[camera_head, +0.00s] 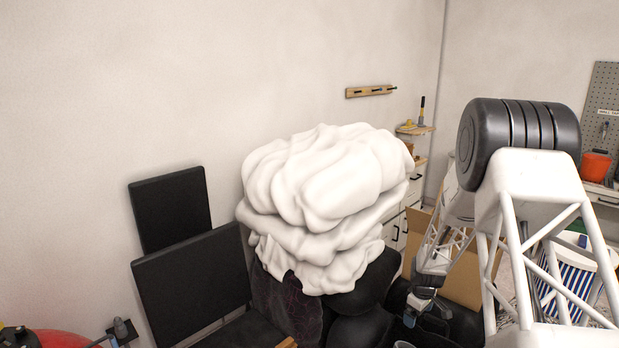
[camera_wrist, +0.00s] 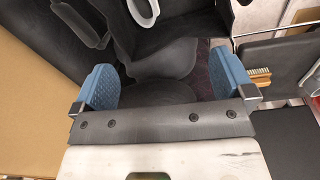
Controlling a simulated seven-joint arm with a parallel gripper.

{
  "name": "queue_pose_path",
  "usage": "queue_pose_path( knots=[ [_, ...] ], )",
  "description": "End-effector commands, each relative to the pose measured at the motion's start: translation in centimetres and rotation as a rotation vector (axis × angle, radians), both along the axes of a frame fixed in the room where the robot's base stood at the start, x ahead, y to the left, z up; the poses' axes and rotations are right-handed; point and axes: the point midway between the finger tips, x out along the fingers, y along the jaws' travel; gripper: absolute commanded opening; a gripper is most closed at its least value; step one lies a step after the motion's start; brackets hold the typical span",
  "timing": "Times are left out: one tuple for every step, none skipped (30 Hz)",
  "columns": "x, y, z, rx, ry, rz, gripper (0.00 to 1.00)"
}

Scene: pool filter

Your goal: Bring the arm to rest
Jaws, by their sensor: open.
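My gripper shows in the wrist view (camera_wrist: 165,88) with its two blue finger pads wide apart and nothing between them. In the head view my gripper (camera_head: 425,305) hangs low at the right, in front of an open cardboard box and beside black rounded bags. My white lattice arm rises at the right of the head view and bends down towards the gripper. The fingertips are partly lost against the dark things there.
A big white draped heap (camera_head: 325,185) stands left of my gripper. Black bags (camera_head: 365,295) lie below it. Dark panels (camera_head: 195,280) lean at the left. The cardboard box (camera_head: 470,268) and a striped basket (camera_head: 572,280) are close to my arm. A brush (camera_wrist: 262,76) shows in the wrist view.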

Motion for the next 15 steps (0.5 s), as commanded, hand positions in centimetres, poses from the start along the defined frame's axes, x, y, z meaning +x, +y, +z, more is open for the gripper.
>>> queue_pose_path(
  knots=[
    [-0.4, 0.5, 1.8, -0.002, -0.007, -0.012, 1.00],
    [-0.6, 0.8, 2.7, -0.001, -0.009, -0.020, 1.00],
    [-1.1, 1.1, 3.8, -0.001, -0.011, -0.032, 1.00],
    [-1.3, 1.4, 4.6, -0.001, -0.014, -0.040, 1.00],
    [-1.6, 1.7, 5.5, -0.001, -0.017, -0.049, 1.00],
    [-2.0, 2.1, 6.6, -0.001, -0.020, -0.059, 1.00],
    [-2.3, 2.4, 7.5, -0.002, -0.022, -0.067, 1.00],
    [-2.7, 2.6, 8.3, -0.001, -0.025, -0.076, 1.00],
    [-3.2, 3.0, 9.3, -0.001, -0.026, -0.087, 1.00],
    [-3.5, 3.3, 10.2, -0.001, -0.031, -0.096, 1.00],
    [-3.9, 3.5, 10.9, 0.000, -0.033, -0.104, 1.00],
    [-4.4, 3.9, 12.0, -0.001, -0.035, -0.115, 1.00],
    [-4.8, 4.2, 12.8, -0.001, -0.038, -0.124, 1.00],
    [-5.2, 4.4, 13.5, 0.000, -0.040, -0.132, 1.00],
    [-5.8, 4.8, 14.5, 0.000, -0.043, -0.144, 1.00]
  ],
)
